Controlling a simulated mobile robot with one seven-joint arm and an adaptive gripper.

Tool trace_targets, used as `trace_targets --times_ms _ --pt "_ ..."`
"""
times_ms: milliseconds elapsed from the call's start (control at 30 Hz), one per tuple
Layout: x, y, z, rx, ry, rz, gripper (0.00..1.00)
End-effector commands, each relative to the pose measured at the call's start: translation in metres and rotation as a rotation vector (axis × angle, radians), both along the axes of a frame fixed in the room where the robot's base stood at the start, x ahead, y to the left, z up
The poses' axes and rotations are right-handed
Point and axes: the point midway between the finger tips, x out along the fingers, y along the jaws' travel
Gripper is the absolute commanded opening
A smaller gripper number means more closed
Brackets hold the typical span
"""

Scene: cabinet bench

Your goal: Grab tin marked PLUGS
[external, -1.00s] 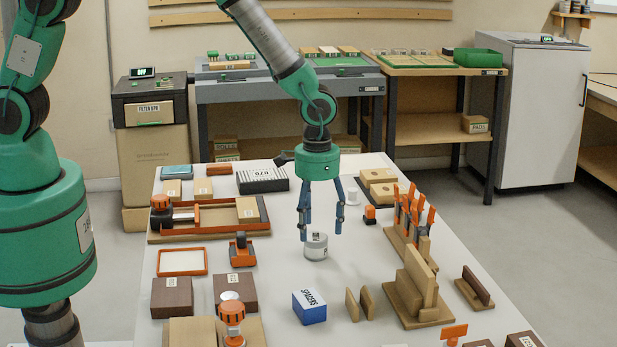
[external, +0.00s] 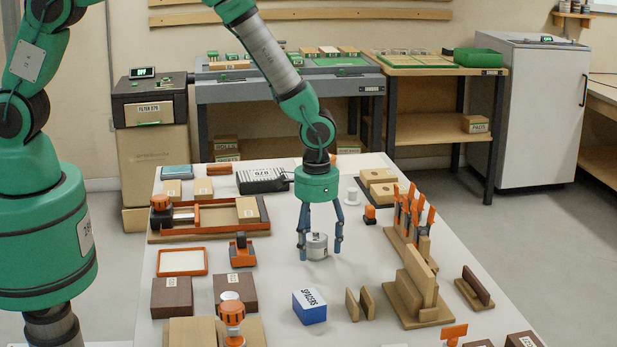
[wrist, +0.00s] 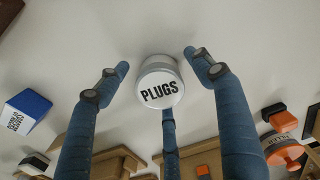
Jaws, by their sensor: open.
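The tin marked PLUGS (wrist: 159,88) is a small silvery tin with a white lid and black lettering. It stands on the white bench top and also shows in the external view (external: 316,246). My gripper (external: 320,252) has blue fingers that point down on either side of the tin, apart from it. In the wrist view my gripper (wrist: 158,80) is spread open, with one finger left, one right and a third below the tin in the picture. Nothing is held.
A blue box marked SPACERS (external: 309,307) stands in front of the tin. An orange tool (external: 241,250) lies to its left. A wooden rack with orange-handled tools (external: 405,235) stands to its right. The bench around the tin is clear.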

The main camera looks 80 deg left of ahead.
Motion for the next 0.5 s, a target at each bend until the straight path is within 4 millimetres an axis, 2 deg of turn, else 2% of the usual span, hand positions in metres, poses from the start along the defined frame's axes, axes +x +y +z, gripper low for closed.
trace_targets --times_ms 367,400,500 --pt "-0.0002 0.0000 0.0002 0.000 0.000 0.000 0.66" --pt "-0.0002 0.0000 0.0002 0.000 0.000 0.000 0.64" --pt "-0.0002 0.0001 0.0002 0.000 0.000 0.000 0.45"
